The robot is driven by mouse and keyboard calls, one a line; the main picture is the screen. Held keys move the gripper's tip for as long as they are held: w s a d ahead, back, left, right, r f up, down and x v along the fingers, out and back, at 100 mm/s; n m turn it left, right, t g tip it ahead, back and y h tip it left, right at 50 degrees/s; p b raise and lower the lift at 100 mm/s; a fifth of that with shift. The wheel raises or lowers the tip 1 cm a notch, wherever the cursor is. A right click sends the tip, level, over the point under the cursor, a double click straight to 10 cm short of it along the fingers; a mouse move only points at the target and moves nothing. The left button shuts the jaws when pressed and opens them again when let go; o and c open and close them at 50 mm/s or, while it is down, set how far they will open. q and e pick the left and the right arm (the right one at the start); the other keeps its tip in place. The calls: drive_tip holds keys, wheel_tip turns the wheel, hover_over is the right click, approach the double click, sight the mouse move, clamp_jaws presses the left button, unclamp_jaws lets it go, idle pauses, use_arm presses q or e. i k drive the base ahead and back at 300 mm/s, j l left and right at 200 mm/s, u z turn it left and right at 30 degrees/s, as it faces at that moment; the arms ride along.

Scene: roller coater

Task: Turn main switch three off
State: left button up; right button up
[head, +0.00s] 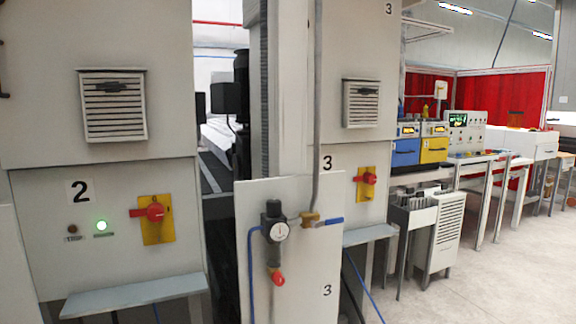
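Main switch three (369,179) is a red rotary handle on a yellow plate, on the grey cabinet right of the middle in the head view. A black number 3 (327,163) is to its left. The handle looks roughly horizontal, but it is small and its exact position is hard to tell. The cabinet face left of it is partly hidden by a pipe and a front panel. Neither of my grippers is in view.
A similar red switch (152,212) on a yellow plate sits on the cabinet marked 2, beside a lit green lamp (102,226). A panel (255,205) with a gauge and blue-handled valve stands before cabinet three. Grey shelves jut out below both switches. Floor (450,295) is clear at right.

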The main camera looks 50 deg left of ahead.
sight(368, 178)
drive_tip(key=i+l+u, duration=0.15)
drive_tip(key=u, duration=1.4)
